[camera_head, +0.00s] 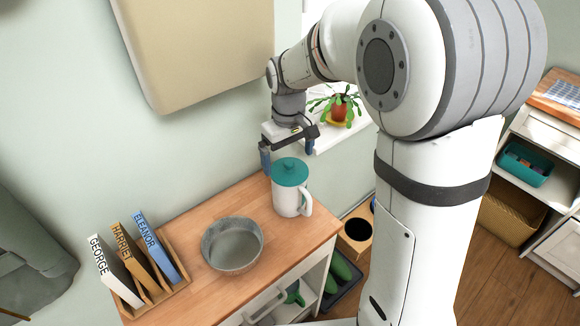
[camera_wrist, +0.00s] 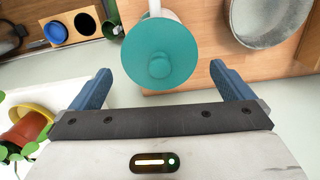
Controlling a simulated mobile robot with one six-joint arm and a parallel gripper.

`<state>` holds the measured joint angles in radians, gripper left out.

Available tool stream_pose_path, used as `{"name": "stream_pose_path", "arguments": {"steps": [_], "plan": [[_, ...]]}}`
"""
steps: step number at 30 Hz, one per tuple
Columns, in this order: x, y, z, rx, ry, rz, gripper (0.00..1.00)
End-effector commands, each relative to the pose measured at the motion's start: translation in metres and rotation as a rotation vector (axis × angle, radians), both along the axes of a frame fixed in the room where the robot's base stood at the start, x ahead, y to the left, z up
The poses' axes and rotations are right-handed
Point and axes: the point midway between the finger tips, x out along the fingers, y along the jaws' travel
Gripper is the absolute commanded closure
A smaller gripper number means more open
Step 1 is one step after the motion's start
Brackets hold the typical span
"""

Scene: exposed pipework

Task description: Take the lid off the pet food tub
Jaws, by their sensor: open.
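The pet food tub (camera_head: 285,200) is a white container with a side handle, standing upright near the back right of the wooden counter. Its teal lid (camera_head: 289,172) with a round knob is seated on top. In the wrist view the lid (camera_wrist: 160,54) lies just beyond my fingertips, with the white handle behind it. My gripper (camera_head: 287,154) is above and behind the tub, pointing down. Its two blue fingers (camera_wrist: 164,78) are spread wide and hold nothing. The lid appears between their line of reach, apart from both.
A grey metal bowl (camera_head: 232,246) stands left of the tub. A wooden rack (camera_head: 160,293) with named binders is further left. A potted plant (camera_head: 340,106) sits on the sill behind. The counter (camera_head: 195,212) is bare around the bowl.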

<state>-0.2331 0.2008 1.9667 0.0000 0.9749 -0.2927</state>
Motion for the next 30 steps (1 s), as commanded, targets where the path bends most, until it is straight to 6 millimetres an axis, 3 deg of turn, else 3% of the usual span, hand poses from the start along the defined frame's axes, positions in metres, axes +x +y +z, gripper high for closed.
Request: {"name": "stream_pose_path", "arguments": {"steps": [6,14,26,30], "plan": [[0.000,-0.002,-0.024,0.000,0.000,-0.005,0.00],[0.000,-0.002,-0.026,0.000,-0.001,-0.007,0.01],[0.000,-0.003,-0.026,0.000,-0.001,-0.008,0.34],[0.000,-0.003,-0.026,0.000,-0.001,-0.008,0.34]]}}
